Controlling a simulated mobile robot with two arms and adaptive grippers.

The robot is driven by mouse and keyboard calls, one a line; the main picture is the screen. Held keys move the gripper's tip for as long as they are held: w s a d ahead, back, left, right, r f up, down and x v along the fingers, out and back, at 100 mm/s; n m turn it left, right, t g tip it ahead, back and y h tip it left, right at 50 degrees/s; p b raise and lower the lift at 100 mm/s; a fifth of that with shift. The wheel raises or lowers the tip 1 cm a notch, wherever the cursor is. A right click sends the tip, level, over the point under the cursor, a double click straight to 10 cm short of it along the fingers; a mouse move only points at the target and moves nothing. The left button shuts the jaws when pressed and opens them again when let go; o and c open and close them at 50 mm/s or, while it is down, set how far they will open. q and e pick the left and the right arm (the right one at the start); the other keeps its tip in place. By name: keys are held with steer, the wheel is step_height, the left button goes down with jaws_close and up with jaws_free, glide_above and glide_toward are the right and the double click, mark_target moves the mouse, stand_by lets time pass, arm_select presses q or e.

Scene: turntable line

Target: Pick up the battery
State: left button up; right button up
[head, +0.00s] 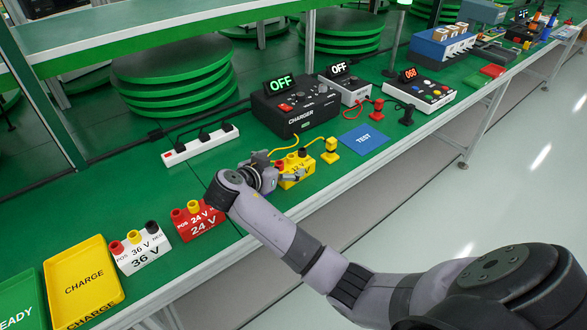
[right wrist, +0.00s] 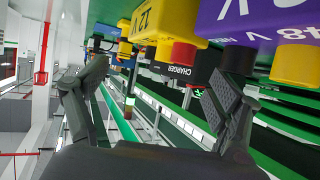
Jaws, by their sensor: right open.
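Several batteries stand in a row on the green bench: a white 36 V one (head: 143,254), a red 24 V one (head: 198,223) and a yellow 12 V one (head: 297,166). A purple 48 V battery (right wrist: 265,18) shows in the right wrist view beside the yellow one (right wrist: 172,22); in the head view my arm and gripper mostly hide it. My right gripper (head: 273,173) is at the purple and yellow batteries. In the right wrist view its fingers (right wrist: 158,82) are spread with nothing between them. My left gripper is out of view.
A black charger (head: 293,112) reading OFF stands behind the batteries, with yellow cables near the yellow battery. A white power strip (head: 200,146), a blue TEST mat (head: 363,139) and a yellow CHARGE tray (head: 50,263) share the bench. The bench's front edge runs under my right arm.

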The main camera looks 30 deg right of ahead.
mark_target(292, 161)
steer(key=x, duration=0.6)
steer(key=shift+a, duration=0.1)
steer(key=shift+c, duration=0.6)
steer(key=shift+s+f, duration=0.1)
steer(key=shift+s, duration=0.05)
jaws_close()
stand_by(0.6)
